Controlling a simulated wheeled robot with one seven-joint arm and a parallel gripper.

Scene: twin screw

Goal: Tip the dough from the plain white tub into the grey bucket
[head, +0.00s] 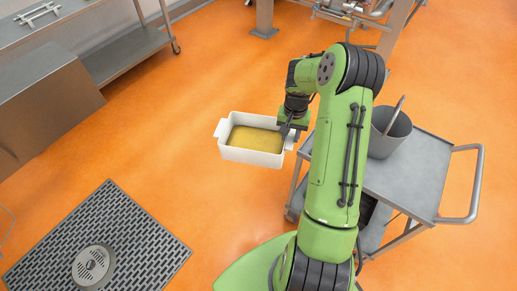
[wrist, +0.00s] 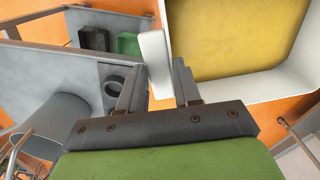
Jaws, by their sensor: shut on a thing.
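The plain white tub (head: 227,153) is held in the air over the orange floor, left of the trolley. It looks about level, and the yellow dough (head: 256,139) lies in it. My gripper (head: 291,130) is shut on the tub's right-hand handle. In the wrist view my gripper (wrist: 160,85) has its fingers on either side of the white handle (wrist: 154,62), with the dough (wrist: 225,40) beyond. The grey bucket (head: 391,139) stands on the trolley, right of my arm and partly hidden by it. The bucket also shows in the wrist view (wrist: 55,125).
The grey trolley (head: 408,185) has a push handle (head: 480,185) on its right; its top around the bucket is mostly bare. Steel benches (head: 50,100) stand at the left. A floor grate (head: 130,240) lies at the lower left. Open floor surrounds the tub on the left.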

